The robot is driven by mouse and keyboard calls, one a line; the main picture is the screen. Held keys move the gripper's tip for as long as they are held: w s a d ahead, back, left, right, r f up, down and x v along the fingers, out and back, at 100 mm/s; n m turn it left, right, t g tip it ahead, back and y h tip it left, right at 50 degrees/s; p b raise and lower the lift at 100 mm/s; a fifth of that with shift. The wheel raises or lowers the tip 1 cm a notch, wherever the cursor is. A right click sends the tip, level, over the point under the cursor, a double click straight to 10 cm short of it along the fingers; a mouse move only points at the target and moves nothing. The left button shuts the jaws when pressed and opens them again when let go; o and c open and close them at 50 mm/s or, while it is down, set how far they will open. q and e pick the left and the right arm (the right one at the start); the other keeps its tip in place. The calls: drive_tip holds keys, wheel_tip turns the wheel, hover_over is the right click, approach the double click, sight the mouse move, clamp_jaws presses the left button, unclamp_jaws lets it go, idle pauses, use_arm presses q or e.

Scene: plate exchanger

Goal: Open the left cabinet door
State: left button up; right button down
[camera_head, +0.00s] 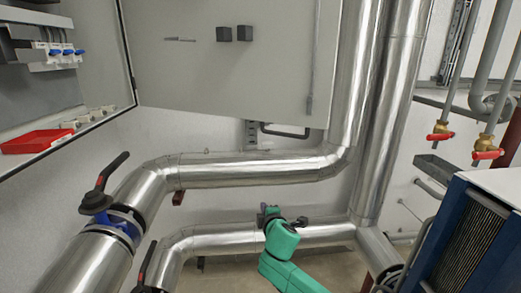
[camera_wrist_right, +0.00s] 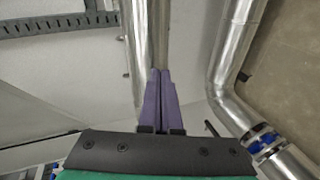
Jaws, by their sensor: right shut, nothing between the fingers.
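A grey cabinet stands at the upper left of the head view. Its interior (camera_head: 40,85) shows, and a dark-edged frame (camera_head: 129,50) borders it. A wide pale grey panel (camera_head: 220,85) stands beside the frame, with two dark blocks and a long thin vertical bar on it. I cannot tell whether this panel is the left cabinet door. My right gripper (camera_head: 285,218) is low in the head view, below the panel and in front of a pipe. In the right wrist view its purple fingers (camera_wrist_right: 160,75) are together and empty. My left gripper is out of view.
A red tray (camera_head: 37,141) lies in the cabinet. Large silver pipes (camera_head: 250,170) run below and right of the panel. A black-handled valve (camera_head: 104,190) stands at left. Red-handled valves (camera_head: 487,151) and a blue unit (camera_head: 460,240) are at right.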

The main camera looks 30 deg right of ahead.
drive_tip(key=s+a+r+n+t+h, duration=0.1)
drive_tip(key=s+a+r+t, duration=0.1)
drive_tip(key=r, duration=0.9)
drive_tip(key=s+a+r+n+t+h, duration=0.1)
drive_tip(key=s+a+r+t, duration=0.1)
drive_tip(key=r, duration=0.9)
drive_tip(key=d+p+x, duration=0.1)
drive_tip(key=p+x, duration=0.1)
drive_tip(key=x, duration=0.4)
drive_tip(key=s+d+p+x, duration=0.1)
drive_tip(key=p+x, duration=0.1)
drive_tip(key=x, duration=0.5)
drive_tip(key=shift+d+p, duration=0.35)
drive_tip(key=shift+d, duration=0.05)
